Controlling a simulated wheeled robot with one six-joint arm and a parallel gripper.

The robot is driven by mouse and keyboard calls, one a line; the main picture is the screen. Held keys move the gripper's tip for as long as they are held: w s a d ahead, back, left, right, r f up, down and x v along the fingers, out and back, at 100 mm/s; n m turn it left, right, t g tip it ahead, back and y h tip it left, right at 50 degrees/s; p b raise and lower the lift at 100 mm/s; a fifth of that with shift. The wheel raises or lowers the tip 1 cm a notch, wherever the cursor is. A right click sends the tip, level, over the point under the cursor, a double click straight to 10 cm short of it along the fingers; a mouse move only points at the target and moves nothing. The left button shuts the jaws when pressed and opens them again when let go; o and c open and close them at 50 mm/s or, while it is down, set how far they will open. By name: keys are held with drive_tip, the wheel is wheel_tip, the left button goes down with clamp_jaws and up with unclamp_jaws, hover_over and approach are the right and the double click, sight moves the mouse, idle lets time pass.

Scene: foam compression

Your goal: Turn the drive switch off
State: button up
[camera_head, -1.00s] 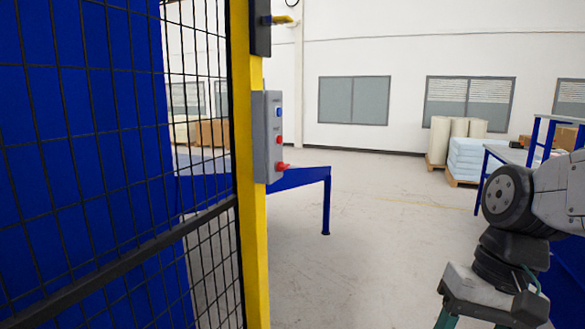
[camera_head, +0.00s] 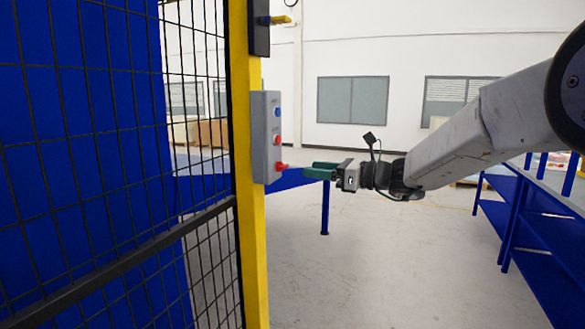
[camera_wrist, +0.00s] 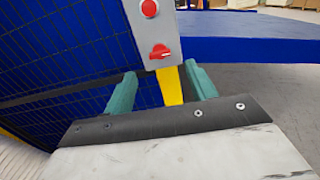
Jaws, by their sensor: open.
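The drive switch (camera_head: 281,166) is a red rotary knob at the bottom of a grey control box (camera_head: 264,138) on a yellow post. In the wrist view the red switch (camera_wrist: 159,51) sits on the box's lower face, above the gap between my green fingers. My gripper (camera_head: 310,170) is to the right of the switch at about its height, fingers pointing at it. My gripper also shows in the wrist view (camera_wrist: 161,86), open, with nothing between its fingers. It appears close to the switch but apart from it.
A red button (camera_head: 277,140) and a blue button (camera_head: 278,112) sit above the switch. A yellow-handled part (camera_head: 276,20) is higher on the yellow post (camera_head: 255,235). Black mesh fencing (camera_head: 110,170) stands left. A blue table (camera_head: 325,205) is behind my gripper.

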sight(286, 166)
drive_tip(key=x, duration=0.7)
drive_tip(key=shift+a+f, duration=0.1)
drive_tip(key=c, duration=1)
